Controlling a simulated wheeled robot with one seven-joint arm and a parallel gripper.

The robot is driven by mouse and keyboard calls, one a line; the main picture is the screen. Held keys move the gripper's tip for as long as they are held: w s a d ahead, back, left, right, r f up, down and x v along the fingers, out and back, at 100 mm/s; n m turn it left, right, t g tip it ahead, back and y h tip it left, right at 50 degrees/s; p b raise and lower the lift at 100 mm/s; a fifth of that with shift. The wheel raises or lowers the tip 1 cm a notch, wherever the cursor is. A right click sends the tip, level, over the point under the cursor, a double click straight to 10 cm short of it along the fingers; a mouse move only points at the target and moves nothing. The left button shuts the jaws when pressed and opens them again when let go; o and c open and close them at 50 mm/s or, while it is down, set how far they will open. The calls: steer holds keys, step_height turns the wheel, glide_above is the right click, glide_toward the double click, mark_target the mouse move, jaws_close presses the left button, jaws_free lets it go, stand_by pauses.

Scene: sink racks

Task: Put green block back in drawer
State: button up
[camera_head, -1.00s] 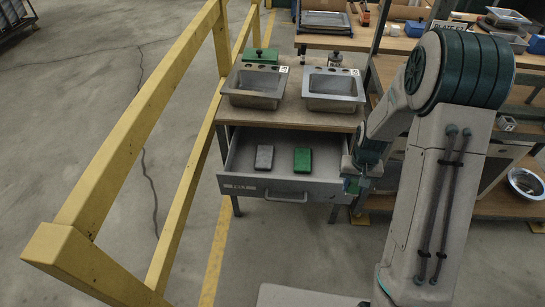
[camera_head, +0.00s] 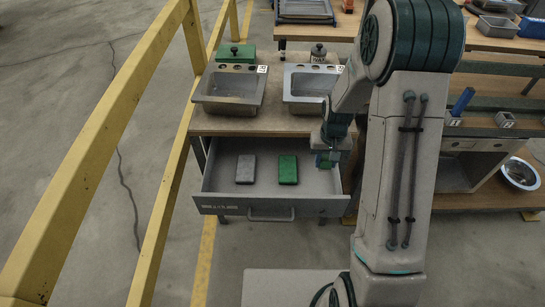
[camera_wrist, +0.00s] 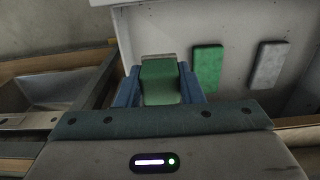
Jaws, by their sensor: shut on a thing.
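An open drawer (camera_head: 225,207) juts from under the sink bench, and its inside also shows in the wrist view (camera_wrist: 228,25). A grey block (camera_head: 245,168) and a green block (camera_head: 288,169) lie flat and apart in it; the wrist view shows this green block (camera_wrist: 207,67) and the grey block (camera_wrist: 269,65) to the right of my gripper. My gripper (camera_head: 328,160) is at the drawer's right side. Its blue fingers (camera_wrist: 160,85) are shut on another green block (camera_wrist: 160,78). Its height above the drawer floor is hard to tell.
Two sinks (camera_head: 230,88) (camera_head: 308,84) are set in the bench top above the drawer. A green-lidded box (camera_head: 236,53) stands behind them. A yellow rail (camera_head: 105,140) runs along the left. Shelving (camera_head: 480,205) stands close on the right.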

mark_target(326, 170)
steer(key=f+b, duration=0.2)
steer(key=b, duration=0.2)
steer(key=f+b, duration=0.2)
steer(key=b, duration=0.2)
steer(key=f+b, duration=0.2)
steer(key=b, duration=0.3)
steer(key=shift+s+d+f, duration=0.25)
steer(key=shift+s+f, duration=0.1)
steer(key=shift+f, duration=0.05)
step_height(326, 170, down, 10)
steer(key=shift+r+b, duration=0.15)
steer(key=shift+b, duration=0.3)
steer(key=o, duration=1)
steer(key=shift+o, duration=0.2)
